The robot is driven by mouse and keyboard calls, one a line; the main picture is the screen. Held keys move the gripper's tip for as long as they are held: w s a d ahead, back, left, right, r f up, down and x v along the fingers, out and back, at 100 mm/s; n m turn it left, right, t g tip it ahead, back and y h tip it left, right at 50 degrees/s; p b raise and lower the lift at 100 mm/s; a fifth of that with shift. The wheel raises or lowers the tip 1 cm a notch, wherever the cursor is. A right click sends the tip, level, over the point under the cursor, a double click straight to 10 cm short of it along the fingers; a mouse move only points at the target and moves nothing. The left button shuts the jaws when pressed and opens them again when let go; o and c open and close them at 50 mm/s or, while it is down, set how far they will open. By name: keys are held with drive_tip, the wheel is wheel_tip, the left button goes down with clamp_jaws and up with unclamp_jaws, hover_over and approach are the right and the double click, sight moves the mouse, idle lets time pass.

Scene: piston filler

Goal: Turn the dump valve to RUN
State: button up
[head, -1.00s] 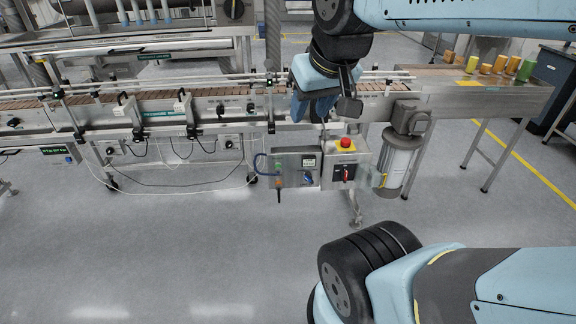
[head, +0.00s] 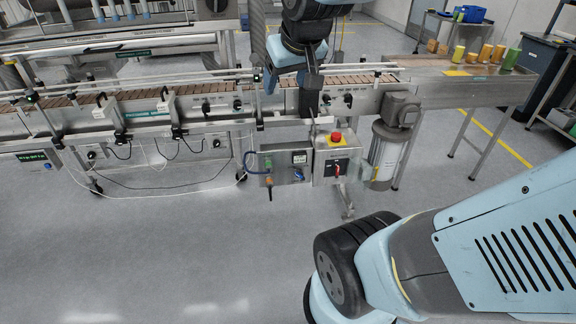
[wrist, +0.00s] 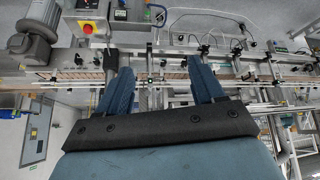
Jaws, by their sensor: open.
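No part is clearly readable as the dump valve. A small grey box (head: 283,165) under the conveyor's front edge carries a display, a blue knob (head: 299,174) and an orange-brown fitting with a blue hose. The blue knob also shows at the top of the wrist view (wrist: 120,15). My gripper (wrist: 160,68) is open, its two blue fingers wide apart with nothing between them. In the head view it hangs over the conveyor, above and behind the box, and is apart from the knob. My arm partly hides its fingers there.
Beside the small box is a control box (head: 337,158) with a red emergency button (head: 336,137) and red switch. A motor (head: 388,150) stands to its right. The conveyor (head: 180,105) with its rails runs across. The grey floor (head: 180,250) in front is clear.

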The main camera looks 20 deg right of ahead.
drive_tip(key=w+d+f+n+t, duration=0.15)
drive_tip(key=w+f, duration=0.25)
drive_tip(key=w, duration=0.5)
drive_tip(key=w+d+f+t+h, duration=0.1)
drive_tip(key=w+d+f, duration=0.2)
drive_tip(key=w, duration=0.6)
drive_tip(key=w+d+f+n+t, duration=0.15)
drive_tip(key=w+f, duration=0.25)
drive_tip(key=w, duration=0.4)
drive_tip(key=n+t+h, duration=0.2)
drive_tip(key=t, duration=0.2)
hover_over(300, 177)
drive_tip(key=a, duration=0.4)
wheel_tip(300, 177, down, 38)
drive_tip(key=s+f+t+h, duration=0.1)
drive_tip(key=s+f, duration=0.5)
drive_tip(key=f, duration=0.3)
drive_tip(key=s+f+t+h, duration=0.1)
drive_tip(key=s+f+t, duration=0.1)
drive_tip(key=s+f, duration=0.6)
drive_tip(key=x, duration=0.5)
drive_tip(key=f+x, duration=0.1)
drive_tip(key=x, duration=0.8)
drive_tip(key=shift+w+f, duration=0.2)
drive_tip(key=shift+w, duration=0.2)
